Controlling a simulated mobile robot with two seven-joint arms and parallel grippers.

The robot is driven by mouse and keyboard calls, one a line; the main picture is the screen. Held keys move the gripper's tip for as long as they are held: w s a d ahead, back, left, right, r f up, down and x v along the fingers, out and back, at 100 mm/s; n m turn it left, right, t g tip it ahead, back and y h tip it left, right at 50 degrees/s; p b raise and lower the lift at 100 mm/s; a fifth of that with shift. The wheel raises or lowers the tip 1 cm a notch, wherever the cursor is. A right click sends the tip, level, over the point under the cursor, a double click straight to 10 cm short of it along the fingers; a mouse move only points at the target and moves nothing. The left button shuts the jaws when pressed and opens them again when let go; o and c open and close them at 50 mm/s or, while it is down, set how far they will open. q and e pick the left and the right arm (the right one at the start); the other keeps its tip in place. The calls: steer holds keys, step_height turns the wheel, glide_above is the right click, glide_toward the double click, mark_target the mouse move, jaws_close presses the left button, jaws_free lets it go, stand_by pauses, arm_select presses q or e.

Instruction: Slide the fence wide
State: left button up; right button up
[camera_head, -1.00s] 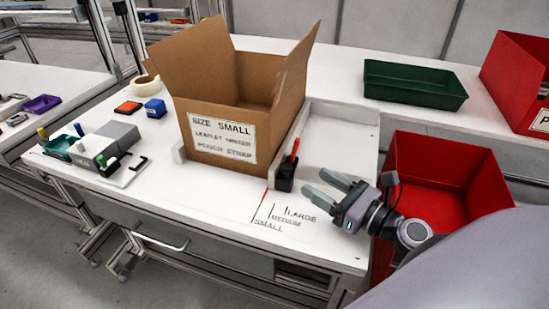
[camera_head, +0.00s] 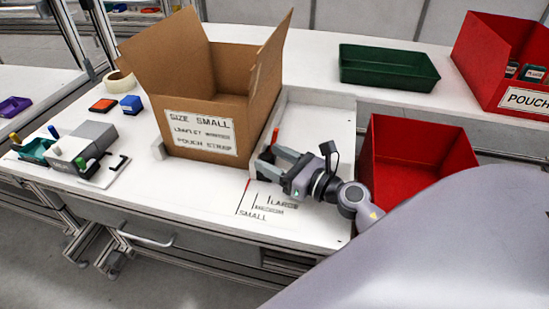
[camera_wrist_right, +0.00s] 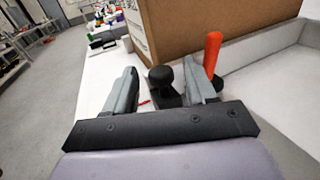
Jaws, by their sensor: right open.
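The fence (camera_head: 268,125) is a white rail along the right side of the cardboard box (camera_head: 213,137). At its near end are a red-orange lever (camera_head: 275,136) and a black knob (camera_wrist_right: 160,77). My right gripper (camera_head: 263,162) is open at that near end, covering most of the black part in the head view. In the right wrist view, the knob stands between my spread fingers (camera_wrist_right: 164,88), with a gap visible on each side. The orange lever also shows there, upright beside the right finger (camera_wrist_right: 213,54). A red pointer line (camera_head: 243,198) lies at the SMALL mark (camera_head: 252,216). My left gripper is out of view.
The size scale (camera_head: 268,202) is printed on the white tabletop. A red bin (camera_head: 385,165) stands right of the table, a green tray (camera_head: 388,68) at the back. A grey device (camera_head: 88,142) and tape roll (camera_head: 121,82) are on the left. Bare tabletop lies right of the fence.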

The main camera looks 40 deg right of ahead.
jaws_close()
steer(key=s+d+b, duration=0.1)
steer(key=s, duration=0.1)
steer(key=s+d+b, duration=0.1)
steer(key=s+d, duration=0.1)
steer(key=s+d+b, duration=0.1)
steer(key=s+d, duration=0.1)
steer(key=shift+d+f+b, duration=0.1)
steer(key=shift+f+b, duration=0.2)
steer(key=shift+b, duration=0.1)
steer(key=shift+s+d+r, duration=0.2)
steer(key=shift+s+d, duration=0.55)
steer(key=shift+s, duration=0.1)
steer(key=shift+s+d, duration=0.15)
steer(key=shift+s, duration=0.05)
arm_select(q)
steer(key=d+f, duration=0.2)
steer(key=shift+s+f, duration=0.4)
arm_select(e)
steer(key=shift+r, duration=0.1)
jaws_free()
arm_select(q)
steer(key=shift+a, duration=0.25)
